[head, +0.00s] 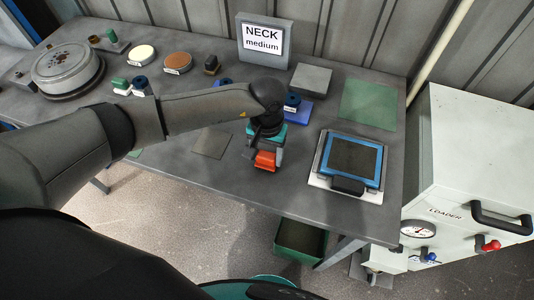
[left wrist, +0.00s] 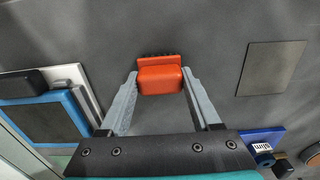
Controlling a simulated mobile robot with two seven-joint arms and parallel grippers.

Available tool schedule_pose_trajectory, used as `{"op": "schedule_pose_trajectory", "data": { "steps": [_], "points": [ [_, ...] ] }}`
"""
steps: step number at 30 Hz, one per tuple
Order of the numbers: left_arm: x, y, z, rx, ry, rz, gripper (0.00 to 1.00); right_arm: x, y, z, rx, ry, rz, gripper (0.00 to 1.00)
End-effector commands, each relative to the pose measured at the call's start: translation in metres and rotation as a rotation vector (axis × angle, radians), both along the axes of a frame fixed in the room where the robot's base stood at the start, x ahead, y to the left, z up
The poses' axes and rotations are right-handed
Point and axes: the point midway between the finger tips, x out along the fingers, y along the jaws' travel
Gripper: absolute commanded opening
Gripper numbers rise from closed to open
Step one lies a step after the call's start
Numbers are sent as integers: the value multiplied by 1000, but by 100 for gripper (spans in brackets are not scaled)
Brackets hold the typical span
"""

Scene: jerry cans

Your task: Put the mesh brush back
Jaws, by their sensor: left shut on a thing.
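The mesh brush (head: 265,160) has an orange-red block handle. It also shows in the left wrist view (left wrist: 160,80) with a row of short dark bristles along its far edge. My left gripper (head: 264,152) is shut on it, with one grey finger on each side of the block. The brush is over the front part of the table, left of the blue-framed mesh screen (head: 353,160). Whether it touches the tabletop is hard to tell. My right gripper is not in view.
A thin grey square plate (head: 211,143) lies left of the brush, with bare tabletop between. A green mat (head: 368,103) and a grey block (head: 312,79) lie behind. A "NECK medium" sign (head: 264,41) stands at the back. The white loader cabinet (head: 465,150) stands right of the table.

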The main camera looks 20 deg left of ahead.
Motion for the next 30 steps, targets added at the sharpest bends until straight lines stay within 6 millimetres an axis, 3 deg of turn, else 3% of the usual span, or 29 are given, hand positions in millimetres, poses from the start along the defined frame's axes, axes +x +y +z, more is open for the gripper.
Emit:
{"op": "schedule_pose_trajectory", "data": {
  "steps": [13,14,15,21,30],
  "points": [
    [1,0,-7,-1,-2,0,20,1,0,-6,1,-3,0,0],
    [0,0,-6,-1,-2,0,66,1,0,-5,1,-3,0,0],
    [0,0,-6,-1,-1,0,71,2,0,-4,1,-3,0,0],
    [0,0,-6,-1,-1,0,93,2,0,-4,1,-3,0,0],
    [0,0,-4,-1,-1,0,94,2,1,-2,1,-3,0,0]
  ]
}}
